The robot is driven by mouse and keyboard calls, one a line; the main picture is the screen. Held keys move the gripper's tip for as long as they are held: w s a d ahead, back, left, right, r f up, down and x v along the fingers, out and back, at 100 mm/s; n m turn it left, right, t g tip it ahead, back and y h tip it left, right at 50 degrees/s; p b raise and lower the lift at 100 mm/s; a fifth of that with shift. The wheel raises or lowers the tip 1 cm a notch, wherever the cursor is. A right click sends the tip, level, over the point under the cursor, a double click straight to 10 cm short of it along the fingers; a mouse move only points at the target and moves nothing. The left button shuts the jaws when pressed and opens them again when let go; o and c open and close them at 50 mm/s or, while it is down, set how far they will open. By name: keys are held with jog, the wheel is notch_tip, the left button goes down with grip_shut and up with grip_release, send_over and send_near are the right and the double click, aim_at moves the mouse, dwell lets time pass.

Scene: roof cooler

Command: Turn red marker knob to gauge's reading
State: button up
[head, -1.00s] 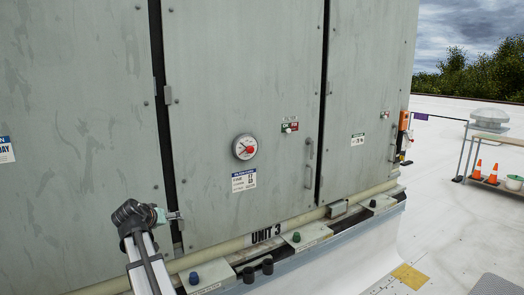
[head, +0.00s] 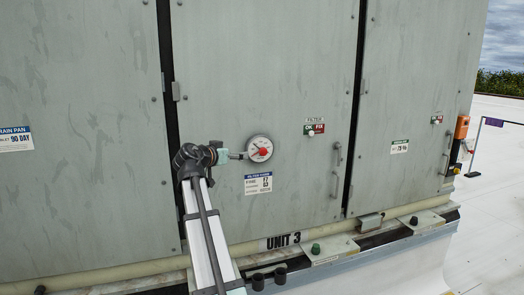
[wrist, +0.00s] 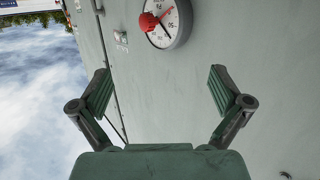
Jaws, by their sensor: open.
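The round white gauge (head: 259,149) is on the grey-green cabinet door in the head view, with the red marker knob (head: 263,152) at its centre. In the wrist view the gauge (wrist: 168,20) is near the top edge, partly cut off, with a dark needle and a red pointer. The red knob (wrist: 148,21) stands out from its face. My gripper (wrist: 162,88) is open and empty, its two fingers wide apart, with the gauge ahead of them. In the head view my gripper (head: 232,155) is just left of the gauge; contact cannot be told.
A blue-and-white label (head: 258,183) sits below the gauge. A FILTER OK/FIX plate (head: 314,127) and door handles (head: 336,170) are to the right.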

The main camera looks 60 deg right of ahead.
jog(key=p+x, duration=0.2)
jog(key=x, duration=0.7)
jog(key=shift+d, duration=0.2)
jog(key=shift+s, duration=0.1)
